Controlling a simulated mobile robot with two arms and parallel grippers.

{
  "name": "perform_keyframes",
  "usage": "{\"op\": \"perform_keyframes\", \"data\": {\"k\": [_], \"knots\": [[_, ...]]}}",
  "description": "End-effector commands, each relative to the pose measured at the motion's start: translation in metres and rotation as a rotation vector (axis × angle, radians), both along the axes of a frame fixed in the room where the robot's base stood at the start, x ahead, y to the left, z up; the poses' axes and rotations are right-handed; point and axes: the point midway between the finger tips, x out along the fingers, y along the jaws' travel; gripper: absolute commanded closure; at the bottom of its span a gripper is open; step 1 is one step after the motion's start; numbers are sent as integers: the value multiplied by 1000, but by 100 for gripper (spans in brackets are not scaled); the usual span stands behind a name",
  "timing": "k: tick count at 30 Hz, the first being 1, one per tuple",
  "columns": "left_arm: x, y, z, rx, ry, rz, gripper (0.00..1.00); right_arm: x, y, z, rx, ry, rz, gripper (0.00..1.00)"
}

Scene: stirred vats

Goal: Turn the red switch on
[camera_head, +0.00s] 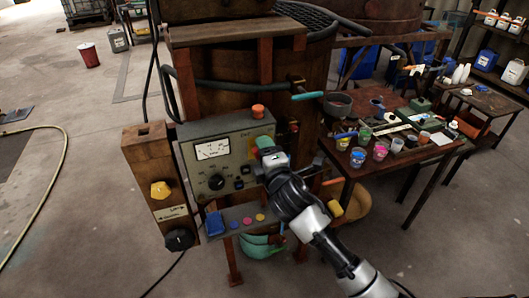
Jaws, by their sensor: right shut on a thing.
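A grey-green control panel (227,137) with a white dial meter (212,149) and black knobs stands at the middle. My right gripper (270,166) reaches the panel's right part from the lower right. It is shut at the panel face, and its fingers and wrist hide most of what they hold. A small red-orange part (264,142), which looks like the red switch, shows just above the fingers beside something green. Whether it is on or off cannot be told. A larger orange-red knob (258,111) sits on the panel's top edge. My left gripper is not in view.
A wooden post (146,148) with a yellow knob stands left of the panel. Coloured buttons (247,221) line a shelf below. A table (391,165) crowded with paint cups stands at the right.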

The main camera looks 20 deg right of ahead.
Motion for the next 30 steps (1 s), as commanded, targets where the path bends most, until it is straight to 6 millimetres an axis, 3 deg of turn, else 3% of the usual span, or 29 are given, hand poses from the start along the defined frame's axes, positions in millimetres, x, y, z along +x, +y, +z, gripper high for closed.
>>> {"op": "perform_keyframes", "data": {"k": [20, 21, 24, 26, 30], "knots": [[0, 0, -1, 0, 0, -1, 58, 0, 0, -1, 62, 4, 0, 71], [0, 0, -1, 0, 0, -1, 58, 0, 0, -1, 62, 4, 0, 43], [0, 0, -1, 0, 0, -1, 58, 0, 0, -1, 61, 4, 0, 28], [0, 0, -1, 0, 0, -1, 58, 0, 0, -1, 60, 4, 0, 22], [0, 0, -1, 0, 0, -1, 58, 0, 0, -1, 59, 3, 0, 22]]}}
